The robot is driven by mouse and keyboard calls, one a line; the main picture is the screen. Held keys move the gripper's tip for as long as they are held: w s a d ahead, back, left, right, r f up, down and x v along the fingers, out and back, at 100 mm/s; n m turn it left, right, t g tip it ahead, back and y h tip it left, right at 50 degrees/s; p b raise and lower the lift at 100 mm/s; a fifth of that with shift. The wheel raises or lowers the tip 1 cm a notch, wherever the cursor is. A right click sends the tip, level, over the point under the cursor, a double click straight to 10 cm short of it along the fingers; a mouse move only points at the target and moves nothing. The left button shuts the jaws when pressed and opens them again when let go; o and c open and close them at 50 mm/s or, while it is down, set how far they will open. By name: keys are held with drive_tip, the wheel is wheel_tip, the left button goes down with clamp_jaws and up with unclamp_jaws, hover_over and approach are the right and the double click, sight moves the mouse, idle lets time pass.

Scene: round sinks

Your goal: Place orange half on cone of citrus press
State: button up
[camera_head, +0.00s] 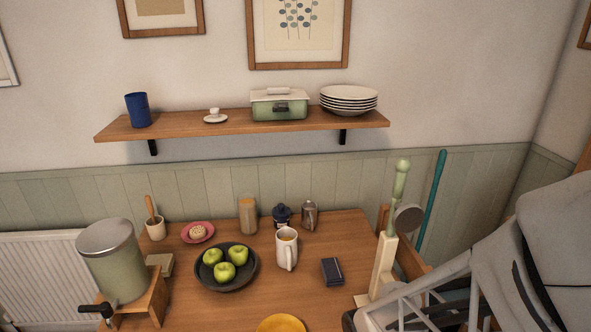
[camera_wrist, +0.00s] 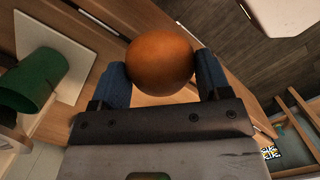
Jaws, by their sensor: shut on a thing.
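In the wrist view, my gripper (camera_wrist: 162,75) is shut on the orange half (camera_wrist: 160,60). Its rounded peel shows between the two blue fingers, and its cut face is hidden. In the head view, a cream upright post (camera_head: 383,265) with a green lever and a round grey part stands at the table's right edge. It looks like the citrus press, but I cannot make out a cone. My gripper and the orange half cannot be made out in the head view; my grey arm fills the lower right.
A dark bowl of green apples (camera_head: 226,267), a white mug (camera_head: 287,249), a dark box (camera_head: 332,271) and a yellow plate (camera_head: 281,324) are on the table. A green dispenser (camera_head: 112,262) stands at left. A green cylinder (camera_wrist: 32,78) shows in the wrist view.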

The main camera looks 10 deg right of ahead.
drive_tip(key=r+n, duration=0.1)
drive_tip(key=d+r+n, duration=0.1)
drive_tip(key=n, duration=0.1)
drive_tip(key=w+d+r+n, duration=0.1)
drive_tip(key=shift+d+r+n+t, duration=0.1)
drive_tip(key=shift+r+n+t, duration=0.1)
drive_tip(key=shift+n+t, duration=0.15)
drive_tip(key=d+r+n+t, duration=0.1)
drive_tip(key=d+r+n, duration=0.4)
drive_tip(key=r+n, duration=0.4)
drive_tip(key=shift+d+n, duration=0.2)
drive_tip(key=shift+n, duration=1.35)
drive_tip(key=shift+w, duration=0.15)
drive_tip(key=w+d, duration=0.1)
drive_tip(key=w, duration=0.4)
drive_tip(key=w+d+f, duration=0.1)
drive_tip(key=w+d, duration=0.1)
drive_tip(key=w, duration=0.3)
drive_tip(key=w+d, duration=0.2)
drive_tip(key=w, duration=0.3)
drive_tip(key=shift+f, duration=0.25)
drive_tip(key=shift+f, duration=0.1)
drive_tip(key=shift+f, duration=1.65)
